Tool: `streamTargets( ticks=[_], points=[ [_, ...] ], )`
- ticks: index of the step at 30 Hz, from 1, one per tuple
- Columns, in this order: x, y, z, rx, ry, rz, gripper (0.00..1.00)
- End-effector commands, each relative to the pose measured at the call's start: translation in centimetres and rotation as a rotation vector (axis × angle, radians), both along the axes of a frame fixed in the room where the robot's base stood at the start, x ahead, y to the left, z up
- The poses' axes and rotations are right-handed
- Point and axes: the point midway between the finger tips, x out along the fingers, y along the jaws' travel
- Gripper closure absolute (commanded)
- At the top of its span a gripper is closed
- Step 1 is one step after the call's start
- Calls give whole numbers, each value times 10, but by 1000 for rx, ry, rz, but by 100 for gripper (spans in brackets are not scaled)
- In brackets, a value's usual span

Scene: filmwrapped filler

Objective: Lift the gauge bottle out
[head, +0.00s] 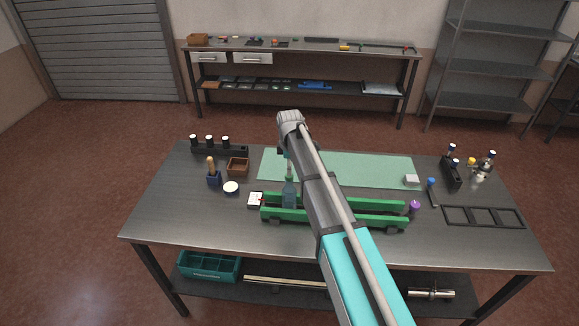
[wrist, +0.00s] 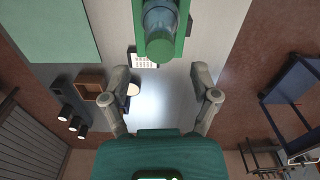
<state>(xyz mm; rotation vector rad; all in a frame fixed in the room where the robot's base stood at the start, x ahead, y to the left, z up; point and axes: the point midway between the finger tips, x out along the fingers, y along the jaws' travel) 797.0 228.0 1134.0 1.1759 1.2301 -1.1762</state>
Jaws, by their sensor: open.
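The gauge bottle (head: 289,193), blue-grey and see-through with a thin green top, stands upright at the left part of a long green trough (head: 273,220). In the wrist view the bottle (wrist: 158,18) shows at the top edge, within the green trough end. My gripper (wrist: 160,78) is open and empty, its two fingers wide apart, with the bottle beyond the fingertips and not between them. In the head view my gripper is mostly hidden by my arm, above and behind the bottle's top.
A white card (head: 256,199) lies just left of the trough. A white-topped jar (head: 231,187), a brown box (head: 237,166) and a dark-blue holder (head: 214,179) stand farther left. A green mat (head: 380,168) covers the back. A black frame (head: 483,217) lies right.

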Motion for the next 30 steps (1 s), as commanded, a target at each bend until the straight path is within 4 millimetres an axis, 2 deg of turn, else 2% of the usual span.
streamTargets(
  ticks=[1,21,30],
  points=[
    [0,0,-8,0,0,0,22],
    [0,0,-60,0,0,0,22],
    [0,1,-76,0,0,1,22]
  ],
)
